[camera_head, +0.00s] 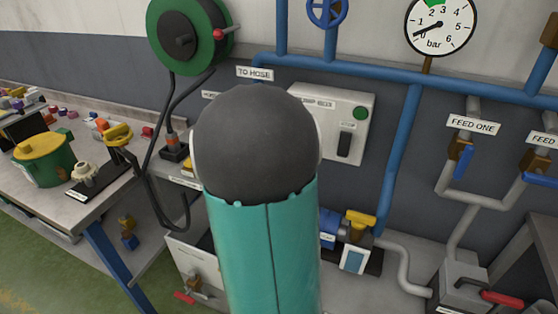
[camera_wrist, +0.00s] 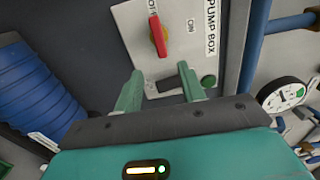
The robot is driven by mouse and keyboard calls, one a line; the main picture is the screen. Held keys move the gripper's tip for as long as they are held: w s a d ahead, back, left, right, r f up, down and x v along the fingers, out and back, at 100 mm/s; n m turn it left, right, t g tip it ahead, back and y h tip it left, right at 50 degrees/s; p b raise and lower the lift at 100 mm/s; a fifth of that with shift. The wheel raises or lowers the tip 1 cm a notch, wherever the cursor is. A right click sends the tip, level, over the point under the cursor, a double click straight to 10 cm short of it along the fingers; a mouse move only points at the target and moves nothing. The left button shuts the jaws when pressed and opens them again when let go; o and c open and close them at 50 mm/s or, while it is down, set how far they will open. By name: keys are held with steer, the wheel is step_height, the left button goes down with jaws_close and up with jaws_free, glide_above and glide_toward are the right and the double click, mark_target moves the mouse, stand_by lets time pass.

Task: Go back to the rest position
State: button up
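My gripper (camera_wrist: 161,82) shows in the wrist view with its two green fingers spread apart and nothing held between them. It faces the white pump box (camera_wrist: 185,12). The box's black switch handle (camera_wrist: 172,84) and green button (camera_wrist: 208,81) appear beyond the fingertips. A red knob (camera_wrist: 158,36) sits higher on the box, beside the word ON. In the head view, my arm covers the middle and hides my gripper. The pump box (camera_head: 366,101) is partly visible behind it, on the wall.
A green hose reel (camera_head: 215,18) with black hose hangs at upper left. Blue pipes (camera_head: 395,165) and a pressure gauge (camera_head: 440,25) are to the right. A cluttered bench (camera_head: 120,185) stands at left. Feed valves (camera_head: 463,160) are at far right.

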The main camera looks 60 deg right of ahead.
steer(key=shift+w, duration=0.1)
steer(key=w+a+r+n+t+y, duration=0.2)
steer(key=w+a+n+t+y, duration=0.2)
steer(key=w+a+n+y, duration=0.5)
steer(key=w+a+r+n+t+y, duration=0.3)
steer(key=w+a+n, duration=0.45)
steer(key=a, duration=0.65)
steer(key=s+a+n+y, duration=0.35)
steer(key=a+n, duration=0.55)
steer(key=a, duration=0.4)
steer(key=s+a+r+n+g+y, duration=0.1)
steer(key=s+a+n+g, duration=0.3)
steer(key=s+a+n, duration=0.4)
steer(key=s+n+y, duration=0.1)
steer(key=s, duration=0.1)
steer(key=shift+s+a+r, duration=0.15)
steer(key=shift+s+r, duration=0.05)
steer(key=shift+s, duration=0.1)
